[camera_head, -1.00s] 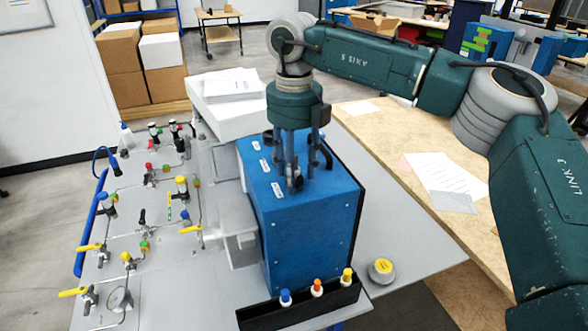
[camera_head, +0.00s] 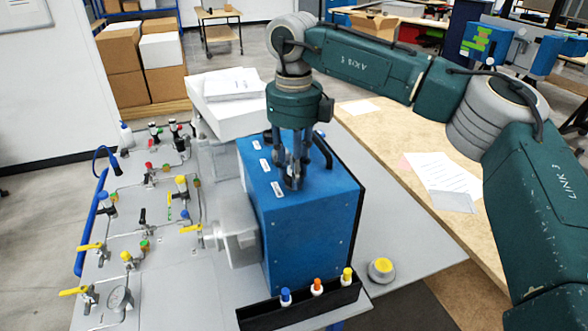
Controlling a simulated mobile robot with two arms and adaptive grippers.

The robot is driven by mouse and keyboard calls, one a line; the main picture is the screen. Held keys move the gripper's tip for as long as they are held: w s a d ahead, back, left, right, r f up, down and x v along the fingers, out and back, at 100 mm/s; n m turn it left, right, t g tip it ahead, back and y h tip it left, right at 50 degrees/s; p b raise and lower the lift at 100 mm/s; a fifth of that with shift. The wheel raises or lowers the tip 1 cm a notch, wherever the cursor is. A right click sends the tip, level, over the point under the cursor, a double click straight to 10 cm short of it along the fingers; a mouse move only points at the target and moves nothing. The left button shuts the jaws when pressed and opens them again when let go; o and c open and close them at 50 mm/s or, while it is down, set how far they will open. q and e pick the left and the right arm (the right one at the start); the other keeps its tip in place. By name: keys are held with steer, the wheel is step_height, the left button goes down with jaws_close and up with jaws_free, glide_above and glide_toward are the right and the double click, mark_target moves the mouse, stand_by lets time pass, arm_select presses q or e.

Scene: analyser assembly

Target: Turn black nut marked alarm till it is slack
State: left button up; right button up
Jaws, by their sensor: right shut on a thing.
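The blue analyser box (camera_head: 312,238) stands on a grey table, with a row of small white labels (camera_head: 265,162) along the left of its top. Their print is too small to read. My right gripper (camera_head: 293,182) points straight down at the top of the box, just right of the nearest label (camera_head: 277,189). Its fingers are shut on a small dark part, taken to be the black nut, which is mostly hidden between the fingertips. My left gripper is not in view.
Valves, a gauge (camera_head: 119,299) and pipes fill the panel at left. A black tray (camera_head: 262,318) with several coloured-cap bottles stands in front of the box. A yellow-topped button (camera_head: 382,268) sits at right. A white box (camera_head: 232,110) with papers is behind.

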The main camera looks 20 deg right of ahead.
steer(key=n, duration=0.4)
steer(key=shift+n, duration=0.3)
steer(key=n+p, duration=0.1)
steer(key=n, duration=0.2)
steer(key=shift+n, duration=0.4)
steer(key=n, duration=0.8)
steer(key=shift+p, duration=0.4)
steer(key=n, duration=0.4)
steer(key=shift+n, duration=0.3)
steer(key=n, duration=0.3)
steer(key=shift+n+p, duration=0.3)
steer(key=shift+p, duration=0.1)
steer(key=n, duration=0.3)
steer(key=shift+n, duration=0.3)
steer(key=shift+f+n, duration=0.1)
steer(key=shift+n, duration=1.7)
steer(key=shift+s, duration=0.1)
